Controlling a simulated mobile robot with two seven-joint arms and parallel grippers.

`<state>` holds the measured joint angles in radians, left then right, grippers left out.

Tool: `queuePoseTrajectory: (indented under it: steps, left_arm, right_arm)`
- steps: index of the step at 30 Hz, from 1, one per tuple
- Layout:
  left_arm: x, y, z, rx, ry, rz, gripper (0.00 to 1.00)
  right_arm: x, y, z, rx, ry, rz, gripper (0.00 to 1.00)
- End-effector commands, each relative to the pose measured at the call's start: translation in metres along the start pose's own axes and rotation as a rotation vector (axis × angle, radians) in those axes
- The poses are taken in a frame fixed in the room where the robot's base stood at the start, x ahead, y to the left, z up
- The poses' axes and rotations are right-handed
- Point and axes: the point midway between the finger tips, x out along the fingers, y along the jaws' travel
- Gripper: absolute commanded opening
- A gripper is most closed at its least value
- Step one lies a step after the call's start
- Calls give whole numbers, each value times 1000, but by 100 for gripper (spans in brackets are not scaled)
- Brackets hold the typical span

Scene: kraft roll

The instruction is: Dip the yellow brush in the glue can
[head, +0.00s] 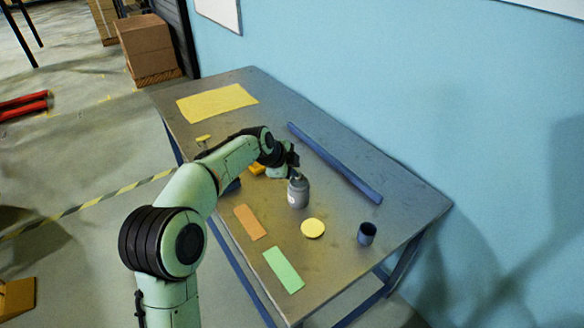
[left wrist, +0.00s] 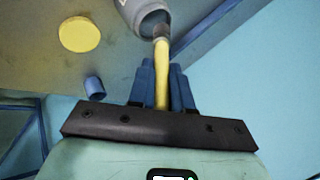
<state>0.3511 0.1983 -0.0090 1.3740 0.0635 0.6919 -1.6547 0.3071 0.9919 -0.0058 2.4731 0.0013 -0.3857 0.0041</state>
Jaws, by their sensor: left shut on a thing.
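The glue can (head: 298,194) is a grey, bottle-like can standing on the table (head: 335,270). My left gripper (head: 292,168) is just above and behind it. In the left wrist view, its blue fingers (left wrist: 162,86) are shut on the yellow handle of the brush (left wrist: 162,62). The brush head, with a brownish band, overlaps the dark open mouth of the glue can (left wrist: 134,10) there. I cannot tell whether the bristles are inside or how deep. The brush is mostly hidden in the head view. My right gripper is not in view.
A yellow disc (head: 313,228) and a dark blue cup (head: 366,234) stand near the can. A long blue bar (head: 335,162) lies toward the wall. Orange (head: 250,222) and green (head: 284,270) cards lie along the front edge; a yellow sheet (head: 217,102) lies at the far end.

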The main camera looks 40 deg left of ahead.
Motion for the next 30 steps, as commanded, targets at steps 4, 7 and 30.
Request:
queuePoseTrajectory:
  steps: [4,7,30]
  left_arm:
    - [0,0,0,0,0,0,0]
    - [0,0,0,0,0,0,0]
    - [6,4,2,0,0,0,0]
  right_arm:
    - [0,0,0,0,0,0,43]
    - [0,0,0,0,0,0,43]
    - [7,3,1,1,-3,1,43]
